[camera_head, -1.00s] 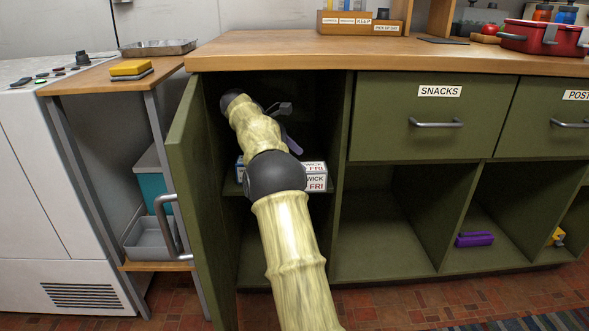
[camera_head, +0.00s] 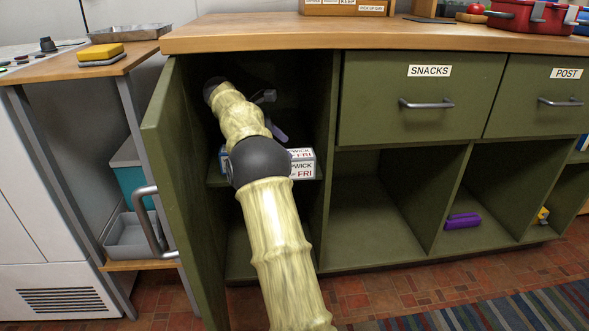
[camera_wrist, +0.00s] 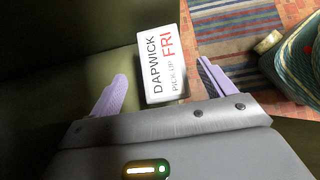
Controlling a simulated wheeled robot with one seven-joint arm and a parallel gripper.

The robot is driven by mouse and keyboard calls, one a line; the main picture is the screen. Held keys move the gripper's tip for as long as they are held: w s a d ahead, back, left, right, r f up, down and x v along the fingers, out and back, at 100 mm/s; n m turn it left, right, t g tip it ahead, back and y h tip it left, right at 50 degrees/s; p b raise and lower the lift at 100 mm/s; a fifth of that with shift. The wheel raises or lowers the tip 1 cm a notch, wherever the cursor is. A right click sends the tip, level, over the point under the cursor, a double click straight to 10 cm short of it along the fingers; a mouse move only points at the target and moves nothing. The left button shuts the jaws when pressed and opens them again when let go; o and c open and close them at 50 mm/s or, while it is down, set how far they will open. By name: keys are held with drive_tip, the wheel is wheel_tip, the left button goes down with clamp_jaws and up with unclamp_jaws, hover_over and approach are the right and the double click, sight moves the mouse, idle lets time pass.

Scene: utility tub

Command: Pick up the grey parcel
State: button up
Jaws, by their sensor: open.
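The pale grey parcel (camera_head: 302,163) sits on the shelf inside the open green cupboard, partly hidden behind my arm. Its front label shows "WICK" and "FRI". I see no contact, and the depth gap cannot be told. In the head view my gripper (camera_head: 276,131) is mostly hidden behind my wrist, with a lilac finger showing just above the parcel.
The open cupboard door (camera_head: 178,190) stands left of my arm. A blue item (camera_head: 222,158) shows at the shelf's left, mostly hidden. The wooden counter (camera_head: 250,37) is above. Open cubbies lie right, one holding a purple object (camera_head: 463,221). A side table (camera_head: 75,71) stands left.

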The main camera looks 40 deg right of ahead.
drive_tip(key=b+x, duration=0.3)
drive_tip(key=shift+a+f, duration=0.1)
drive_tip(key=shift+a, duration=0.1)
drive_tip(key=shift+b+x, duration=1.15)
drive_tip(key=shift+b, duration=0.1)
drive_tip(key=shift+s, duration=0.15)
drive_tip(key=c, duration=1.2)
drive_tip(key=shift+r, duration=0.25)
